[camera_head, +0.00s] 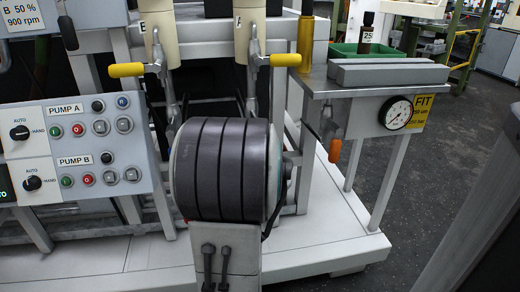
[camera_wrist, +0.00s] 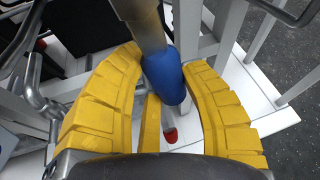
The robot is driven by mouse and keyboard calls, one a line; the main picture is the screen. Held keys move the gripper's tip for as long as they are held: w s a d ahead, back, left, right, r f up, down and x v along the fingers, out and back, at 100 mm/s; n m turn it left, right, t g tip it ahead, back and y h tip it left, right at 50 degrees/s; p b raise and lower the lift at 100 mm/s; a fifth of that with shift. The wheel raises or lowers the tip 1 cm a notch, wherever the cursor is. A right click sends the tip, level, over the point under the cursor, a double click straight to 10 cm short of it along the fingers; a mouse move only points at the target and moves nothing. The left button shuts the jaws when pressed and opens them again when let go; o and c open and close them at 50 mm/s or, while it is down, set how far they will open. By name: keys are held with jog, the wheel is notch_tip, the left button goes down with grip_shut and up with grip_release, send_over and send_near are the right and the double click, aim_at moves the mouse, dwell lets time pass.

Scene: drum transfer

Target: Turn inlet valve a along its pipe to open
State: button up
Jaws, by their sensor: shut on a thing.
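In the wrist view, my gripper (camera_wrist: 166,62) has its yellow fingers closed around a blue handle (camera_wrist: 165,78). The blue handle sits on the end of a thick grey-brown shaft (camera_wrist: 142,24) that comes in from the top. I take it to be the lever of inlet valve a, but no label shows in this view. The valve body and pipe are out of the wrist view. In the head view, my own dark rounded arm part stands in the middle and hides my gripper and the blue handle.
Yellow-handled levers (camera_head: 126,70) (camera_head: 285,60) stand on pipes marked B and A. A pump panel (camera_head: 80,150) is at left. An orange-handled lever (camera_head: 335,150) hangs beneath a bench with a gauge (camera_head: 396,113). A red-tipped part (camera_wrist: 171,135) shows below the gripper.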

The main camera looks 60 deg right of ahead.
jog(key=shift+w, duration=0.1)
jog(key=o, duration=1.3)
jog(key=v, duration=1.2)
